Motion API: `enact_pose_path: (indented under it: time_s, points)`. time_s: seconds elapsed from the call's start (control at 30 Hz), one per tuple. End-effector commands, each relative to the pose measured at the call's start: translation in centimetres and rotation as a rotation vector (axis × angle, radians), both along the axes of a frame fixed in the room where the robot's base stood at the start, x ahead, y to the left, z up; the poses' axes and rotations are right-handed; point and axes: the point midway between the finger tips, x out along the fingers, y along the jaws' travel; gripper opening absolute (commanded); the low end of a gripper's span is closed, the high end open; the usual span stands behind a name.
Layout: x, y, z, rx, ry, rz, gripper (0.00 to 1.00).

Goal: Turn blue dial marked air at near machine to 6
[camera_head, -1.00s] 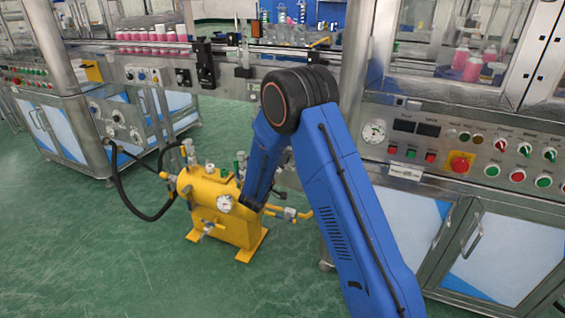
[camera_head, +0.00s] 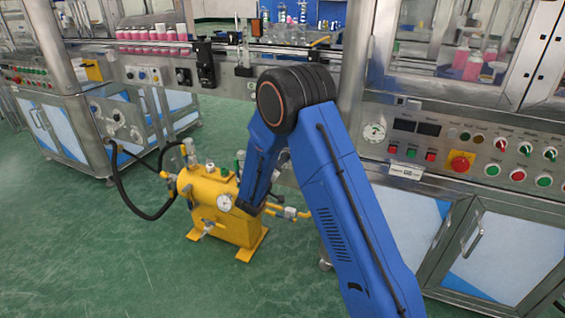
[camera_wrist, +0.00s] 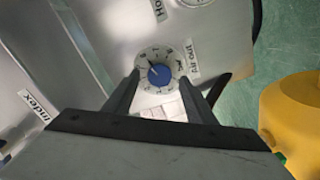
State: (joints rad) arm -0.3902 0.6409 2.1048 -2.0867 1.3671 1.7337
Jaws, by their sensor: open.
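The blue dial (camera_wrist: 161,75) shows in the wrist view, set in a round white scale plate with small numerals on a metal panel. A small pointer line seems to run up and to the left, but the number it meets is too small to read. A white label (camera_wrist: 183,58) beside it appears to read "Air out". My gripper (camera_wrist: 159,86) is open, with one dark finger on each side of the dial. I cannot tell whether the fingers touch it. In the head view my gripper and this dial are hidden or cannot be made out.
A yellow tank (camera_head: 222,205) with gauge, valves and black hose stands on the green floor; it also shows in the wrist view (camera_wrist: 292,115). A machine with buttons and a red emergency stop (camera_head: 460,163) stands at right. The front-left floor is clear.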

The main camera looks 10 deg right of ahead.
Motion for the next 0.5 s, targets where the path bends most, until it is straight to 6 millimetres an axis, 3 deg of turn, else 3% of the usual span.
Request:
enact_pose_path:
  time_s: [0.5]
  points:
    - [-8.4,6.3,-0.1,0.0,0.002,0.005,0.51]
